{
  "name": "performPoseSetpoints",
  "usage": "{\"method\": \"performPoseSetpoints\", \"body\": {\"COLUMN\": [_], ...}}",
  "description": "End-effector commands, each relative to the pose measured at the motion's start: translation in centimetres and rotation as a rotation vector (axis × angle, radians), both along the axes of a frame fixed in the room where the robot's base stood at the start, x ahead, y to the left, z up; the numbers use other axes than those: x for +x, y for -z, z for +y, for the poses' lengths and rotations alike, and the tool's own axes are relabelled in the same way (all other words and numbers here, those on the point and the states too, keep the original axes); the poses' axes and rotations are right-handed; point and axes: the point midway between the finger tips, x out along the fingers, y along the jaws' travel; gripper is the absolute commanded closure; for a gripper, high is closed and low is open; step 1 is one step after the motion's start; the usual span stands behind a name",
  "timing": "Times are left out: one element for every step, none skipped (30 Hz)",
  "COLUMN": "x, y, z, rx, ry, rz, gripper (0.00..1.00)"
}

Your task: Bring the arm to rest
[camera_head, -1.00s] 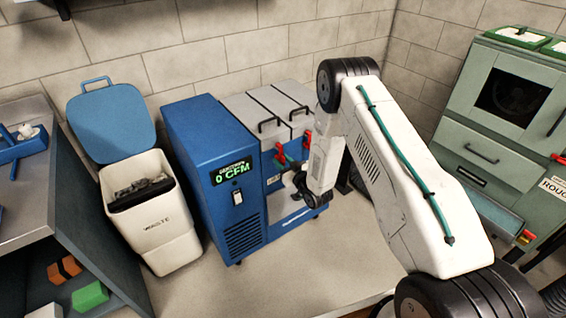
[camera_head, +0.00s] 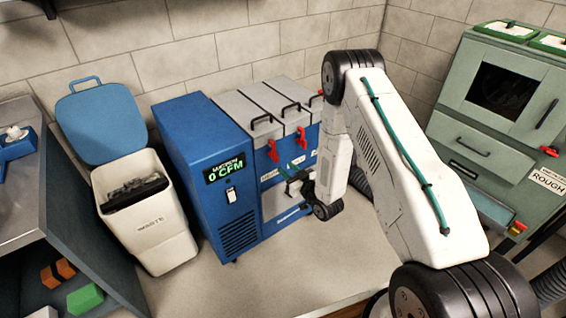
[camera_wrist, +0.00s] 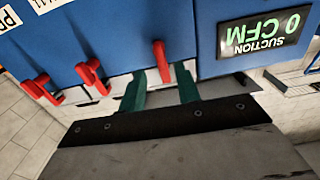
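My gripper (camera_wrist: 160,88) shows in the wrist view with its two green fingers apart and nothing held between them. It faces the blue front of the suction unit (camera_head: 212,165). A red latch (camera_wrist: 161,62) shows just beyond the gap between the fingers; I cannot tell how far off it is. In the head view my gripper (camera_head: 296,176) is small, low in front of the unit's right part, below the red latches (camera_head: 273,150). My white arm is bent, with its elbow raised. The unit's display (camera_head: 224,168) reads 0 CFM.
An open waste bin (camera_head: 150,222) with a blue lid stands left of the unit. A workbench (camera_head: 25,190) is at far left. A green cabinet (camera_head: 480,150) stands at right. The floor (camera_head: 270,275) in front of the unit is clear.

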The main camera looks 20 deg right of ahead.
Motion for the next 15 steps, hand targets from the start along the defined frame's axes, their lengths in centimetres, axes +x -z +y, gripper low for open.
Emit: {"method": "performPoseSetpoints", "body": {"x": [0.0,0.0,0.0,0.0,0.0,0.0,0.0,0.0,-0.1,-0.3,-0.7,-1.5,-2.3,-2.8,-3.6], "y": [0.0,0.0,0.0,0.0,0.1,0.4,0.8,1.3,2.3,3.2,4.4,6.2,7.6,8.4,9.2], "z": [0.0,0.0,0.0,0.0,0.0,0.0,0.0,0.0,-0.1,-0.1,-0.2,-0.4,-0.7,-0.9,-1.4], "rx": [0.000,0.000,0.000,0.000,-0.002,-0.005,-0.010,-0.018,-0.032,-0.046,-0.061,-0.083,-0.102,-0.122,-0.149], "ry": [0.000,0.000,0.000,0.000,0.000,0.000,-0.002,-0.001,0.001,0.004,0.007,0.014,0.021,0.027,0.037], "rz": [0.000,0.000,0.000,0.001,0.005,0.017,0.035,0.059,0.105,0.150,0.207,0.295,0.367,0.435,0.523], "gripper": [0.67,0.67,0.67,0.67,0.67,0.67,0.67,0.67,0.67,0.67,0.67,0.67,0.67,0.67,0.67]}}
